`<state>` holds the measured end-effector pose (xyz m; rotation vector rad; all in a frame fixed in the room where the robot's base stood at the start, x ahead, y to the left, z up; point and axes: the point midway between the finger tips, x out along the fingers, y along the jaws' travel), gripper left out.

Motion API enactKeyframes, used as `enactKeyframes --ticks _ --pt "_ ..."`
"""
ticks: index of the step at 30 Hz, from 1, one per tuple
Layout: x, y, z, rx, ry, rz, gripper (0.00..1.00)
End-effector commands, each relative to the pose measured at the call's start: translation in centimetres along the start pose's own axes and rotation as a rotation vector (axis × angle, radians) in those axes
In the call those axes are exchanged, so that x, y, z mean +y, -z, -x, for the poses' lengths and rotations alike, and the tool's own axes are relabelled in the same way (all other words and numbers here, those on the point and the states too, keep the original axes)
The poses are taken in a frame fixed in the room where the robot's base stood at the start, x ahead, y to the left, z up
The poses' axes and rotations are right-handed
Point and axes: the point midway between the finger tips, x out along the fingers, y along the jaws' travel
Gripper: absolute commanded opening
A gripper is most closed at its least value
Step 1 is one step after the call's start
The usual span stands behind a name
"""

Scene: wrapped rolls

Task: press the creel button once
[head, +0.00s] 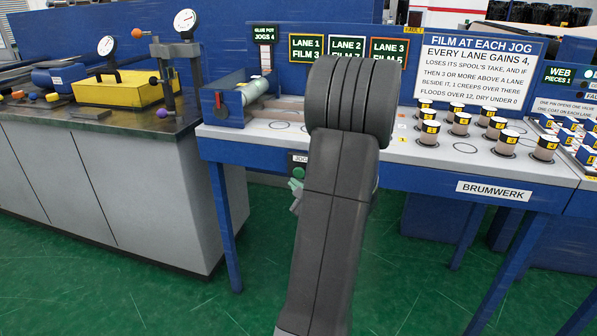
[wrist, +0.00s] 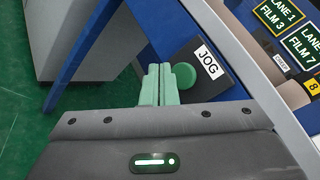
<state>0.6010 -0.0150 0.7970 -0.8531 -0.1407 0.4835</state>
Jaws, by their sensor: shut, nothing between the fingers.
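A round green button (head: 299,172) sits on a dark plate on the front of the blue bench, under a white JOG label. In the wrist view the button (wrist: 184,76) and the label (wrist: 209,62) show clearly. No label reading "creel" is legible. My gripper (head: 296,187) is shut and empty, with pale green fingers just below the button in the head view. In the wrist view the fingertips (wrist: 159,67) are just left of the button. Whether they touch it or the plate, I cannot tell. My arm hides part of the bench.
Several black-topped rolls (head: 505,142) stand on the right of the bench. A grey cabinet (head: 120,190) stands left. Green floor lies open below.

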Motion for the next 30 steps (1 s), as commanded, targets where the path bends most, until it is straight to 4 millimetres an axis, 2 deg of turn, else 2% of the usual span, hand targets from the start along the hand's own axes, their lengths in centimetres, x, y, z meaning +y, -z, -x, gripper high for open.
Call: enactKeyframes --ticks 9,30 --pt "-0.85 1.03 -1.35 0.000 -0.001 0.001 0.00" --pt "-0.90 1.03 -1.36 0.000 0.000 0.001 0.00"
